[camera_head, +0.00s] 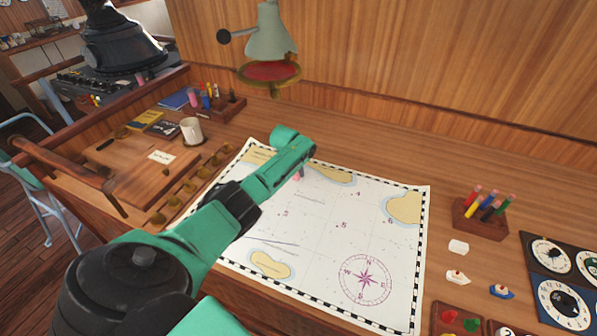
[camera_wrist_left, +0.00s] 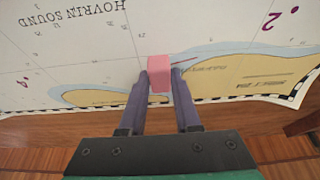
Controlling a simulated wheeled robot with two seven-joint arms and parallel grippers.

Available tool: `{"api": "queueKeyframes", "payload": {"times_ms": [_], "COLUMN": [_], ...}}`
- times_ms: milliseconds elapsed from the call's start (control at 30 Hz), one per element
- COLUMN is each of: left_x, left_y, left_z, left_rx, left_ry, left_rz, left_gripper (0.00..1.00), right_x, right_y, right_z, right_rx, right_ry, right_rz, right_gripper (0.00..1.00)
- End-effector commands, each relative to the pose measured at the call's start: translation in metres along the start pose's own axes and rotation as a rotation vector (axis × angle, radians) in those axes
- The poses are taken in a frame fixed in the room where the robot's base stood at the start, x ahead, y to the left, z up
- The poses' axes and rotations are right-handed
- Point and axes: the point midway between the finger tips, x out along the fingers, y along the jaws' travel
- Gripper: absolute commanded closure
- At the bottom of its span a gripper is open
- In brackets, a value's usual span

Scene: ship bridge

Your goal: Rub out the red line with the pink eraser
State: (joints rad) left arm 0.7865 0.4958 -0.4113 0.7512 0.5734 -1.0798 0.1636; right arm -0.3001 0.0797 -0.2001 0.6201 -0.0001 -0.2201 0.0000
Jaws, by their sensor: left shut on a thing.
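My left gripper (camera_head: 299,173) reaches over the upper part of the white sea chart (camera_head: 380,219). In the left wrist view its two fingers (camera_wrist_left: 160,80) are shut on the pink eraser (camera_wrist_left: 159,68). In the head view only a bit of pink (camera_head: 297,178) shows below the gripper. I cannot tell whether the eraser touches the paper. The red line is hidden or too small in the head view.
A lamp (camera_head: 270,40) hangs above the chart's far side. The chart's lower middle is clear.

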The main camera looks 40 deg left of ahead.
Motion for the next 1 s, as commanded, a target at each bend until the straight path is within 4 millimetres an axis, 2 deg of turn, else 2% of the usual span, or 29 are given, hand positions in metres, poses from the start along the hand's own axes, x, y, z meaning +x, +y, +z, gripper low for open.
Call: {"api": "queueKeyframes", "payload": {"times_ms": [267, 567, 800, 1000], "left_x": [-0.002, -0.002, -0.004, -0.004], "left_y": [-0.023, -0.026, -0.046, -0.049], "left_z": [0.007, 0.007, 0.012, 0.013], "left_rx": [-0.001, -0.001, -0.001, 0.000], "left_ry": [-0.004, -0.003, -0.004, -0.004], "left_rz": [-0.002, -0.002, -0.002, -0.001], "left_gripper": [1.00, 1.00, 1.00, 1.00], "right_x": [-0.005, -0.005, -0.005, -0.005], "right_y": [0.000, 0.000, 0.000, 0.000], "right_z": [-0.001, -0.001, -0.001, -0.001], "right_rx": [0.000, 0.000, 0.000, 0.000], "right_ry": [0.000, 0.000, 0.000, 0.000], "right_rz": [0.000, 0.000, 0.000, 0.000], "right_gripper": [0.50, 0.50, 0.50, 0.50]}}
